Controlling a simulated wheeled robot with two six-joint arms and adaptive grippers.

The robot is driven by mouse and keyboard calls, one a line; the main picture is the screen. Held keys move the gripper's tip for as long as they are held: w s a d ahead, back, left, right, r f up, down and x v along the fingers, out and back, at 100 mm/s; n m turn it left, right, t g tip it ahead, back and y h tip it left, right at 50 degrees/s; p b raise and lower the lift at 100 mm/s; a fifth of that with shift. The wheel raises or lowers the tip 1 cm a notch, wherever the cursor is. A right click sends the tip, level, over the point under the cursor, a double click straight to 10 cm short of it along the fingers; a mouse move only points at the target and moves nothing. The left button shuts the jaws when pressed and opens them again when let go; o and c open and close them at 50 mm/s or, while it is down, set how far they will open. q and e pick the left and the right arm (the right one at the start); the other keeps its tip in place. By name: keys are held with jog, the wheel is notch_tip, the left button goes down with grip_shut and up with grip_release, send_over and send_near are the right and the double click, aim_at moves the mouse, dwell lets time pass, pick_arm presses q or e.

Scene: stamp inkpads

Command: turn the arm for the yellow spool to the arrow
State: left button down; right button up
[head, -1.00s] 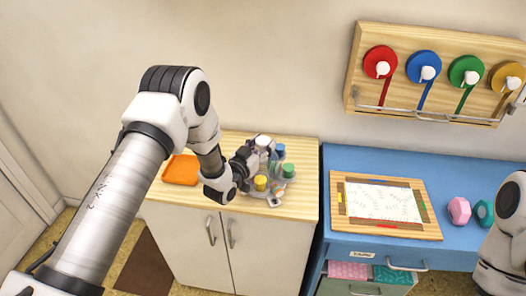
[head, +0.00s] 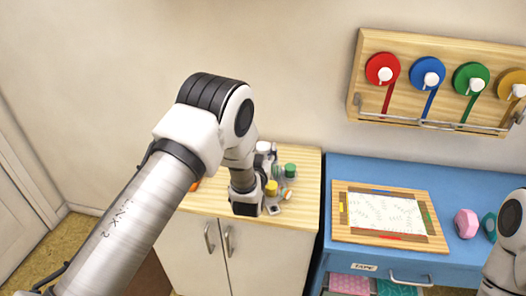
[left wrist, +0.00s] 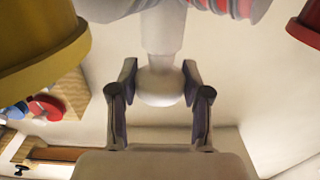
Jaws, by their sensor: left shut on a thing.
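A yellow spool (head: 271,187) and a green one (head: 290,170) stand on a small grey stand (head: 272,209) on the wooden cabinet top. In the left wrist view the yellow spool (left wrist: 38,45) is large at upper left, and part of a red one (left wrist: 306,26) is at upper right. My left gripper (left wrist: 160,85) is shut on a white round knob (left wrist: 160,88) at the end of a pale stem, with a finger on each side. In the head view my left gripper (head: 245,195) is beside the stand, its fingers mostly hidden. I cannot make out the arrow. My right gripper is out of view.
On the wall at right is a wooden rack (head: 365,75) with red, blue, green and yellow tape rolls. The blue desk (head: 345,168) holds a framed board (head: 345,232) and a pink object (head: 466,223). The cabinet's front right top is clear.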

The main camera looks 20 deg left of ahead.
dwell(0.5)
pick_arm(q)
jog(key=c, duration=0.9)
grip_release()
jog(key=o, duration=0.4)
jog(key=shift+w+f, duration=0.2)
jog(key=shift+w, duration=0.05)
jog(key=s+d, duration=0.2)
jog(key=s, duration=0.9)
jog(key=shift+s+d, duration=0.2)
jog(key=shift+s, duration=0.2)
